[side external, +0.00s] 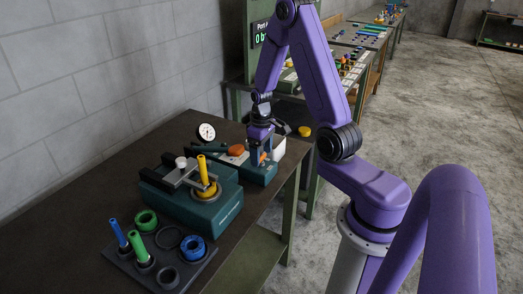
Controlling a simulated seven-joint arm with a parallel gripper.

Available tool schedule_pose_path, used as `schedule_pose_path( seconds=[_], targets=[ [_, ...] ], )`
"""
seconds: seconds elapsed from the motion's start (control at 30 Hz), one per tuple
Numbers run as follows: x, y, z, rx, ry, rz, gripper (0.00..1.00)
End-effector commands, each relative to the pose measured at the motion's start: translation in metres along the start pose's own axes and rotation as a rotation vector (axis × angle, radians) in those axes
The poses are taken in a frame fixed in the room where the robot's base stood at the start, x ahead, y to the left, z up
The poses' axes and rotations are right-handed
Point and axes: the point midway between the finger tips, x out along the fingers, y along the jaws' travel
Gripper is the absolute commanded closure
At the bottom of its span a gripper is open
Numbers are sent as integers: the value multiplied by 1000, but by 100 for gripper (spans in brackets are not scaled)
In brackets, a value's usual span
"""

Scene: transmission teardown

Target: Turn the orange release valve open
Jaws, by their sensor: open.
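My gripper (261,158) points down over the right end of a low teal unit (258,175) on the dark bench. A small orange piece (263,156), probably the release valve, shows at my fingertips. My jaws are open around or just beside it; which of these I cannot tell at this size. My fingers and wrist hide part of it, so its turned position does not show. A larger rounded orange knob (236,150) sits just left of my gripper.
A round white gauge (206,131) stands behind, to the left. A teal fixture (205,205) with a yellow post is nearer the camera. A dark tray (160,268) holds blue and green pegs and rings at the front. A green-lit display (260,33) is at the back.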

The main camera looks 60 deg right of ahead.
Motion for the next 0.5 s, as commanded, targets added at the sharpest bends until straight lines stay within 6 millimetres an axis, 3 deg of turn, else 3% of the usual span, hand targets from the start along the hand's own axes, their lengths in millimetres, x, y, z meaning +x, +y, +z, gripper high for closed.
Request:
schedule_pose_path(
  seconds=[0.27,0.5],
  targets=[
    [-18,0,-1,1,2,1,21],
    [-58,0,-1,1,6,3,21]
  ],
)
